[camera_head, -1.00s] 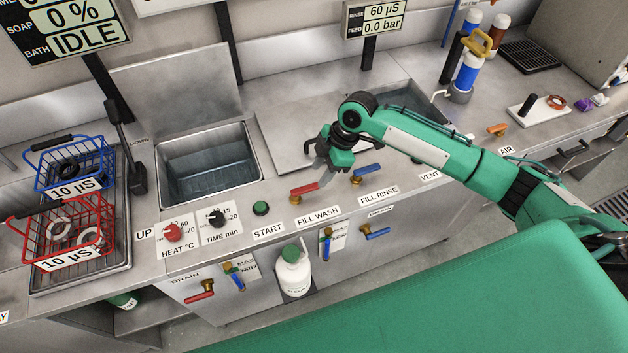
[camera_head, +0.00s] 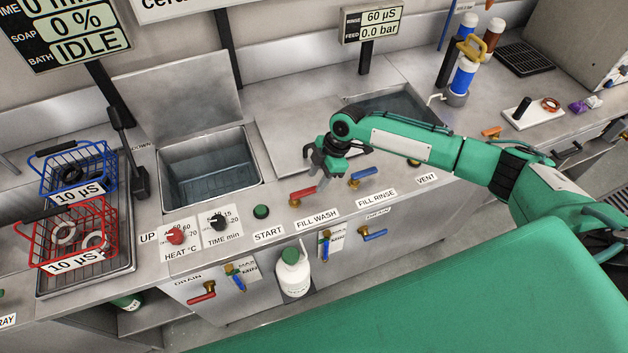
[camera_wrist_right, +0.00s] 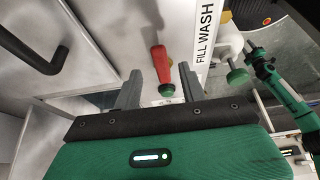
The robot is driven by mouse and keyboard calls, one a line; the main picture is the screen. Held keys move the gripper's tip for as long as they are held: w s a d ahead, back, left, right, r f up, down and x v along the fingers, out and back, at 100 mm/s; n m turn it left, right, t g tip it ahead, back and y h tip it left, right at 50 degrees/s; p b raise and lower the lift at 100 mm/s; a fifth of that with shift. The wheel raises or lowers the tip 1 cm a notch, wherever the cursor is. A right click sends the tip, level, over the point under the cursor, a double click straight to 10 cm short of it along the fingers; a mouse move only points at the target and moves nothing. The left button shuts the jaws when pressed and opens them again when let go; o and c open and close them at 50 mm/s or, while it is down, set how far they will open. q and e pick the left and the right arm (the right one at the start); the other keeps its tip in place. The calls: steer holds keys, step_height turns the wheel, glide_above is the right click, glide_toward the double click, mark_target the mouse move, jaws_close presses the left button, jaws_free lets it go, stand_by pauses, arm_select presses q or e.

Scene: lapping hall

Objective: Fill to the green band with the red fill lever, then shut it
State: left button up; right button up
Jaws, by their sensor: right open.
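The red fill lever (camera_head: 303,191) sticks out on the counter edge above the FILL WASH label (camera_head: 317,218). It also shows in the right wrist view (camera_wrist_right: 160,62), ahead of the jaws. My right gripper (camera_head: 325,168) is open and empty, just behind and right of the lever; its fingers (camera_wrist_right: 160,82) stand on either side of the lever's line of view. The wash basin (camera_head: 208,168) is left of it; its water level is hard to tell. A MAX/MIN label (camera_head: 248,268) is on the front panel; I cannot make out a green band.
A blue fill rinse lever (camera_head: 363,174) sits close right of my right gripper. The START button (camera_head: 261,211) and two knobs lie left. A white bottle (camera_head: 293,275) stands below the counter. Red (camera_head: 75,238) and blue (camera_head: 75,170) baskets stand at the far left. The bath display reads IDLE.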

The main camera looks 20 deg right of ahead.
mark_target(312, 189)
steer(key=shift+x, duration=1.7)
jaws_close()
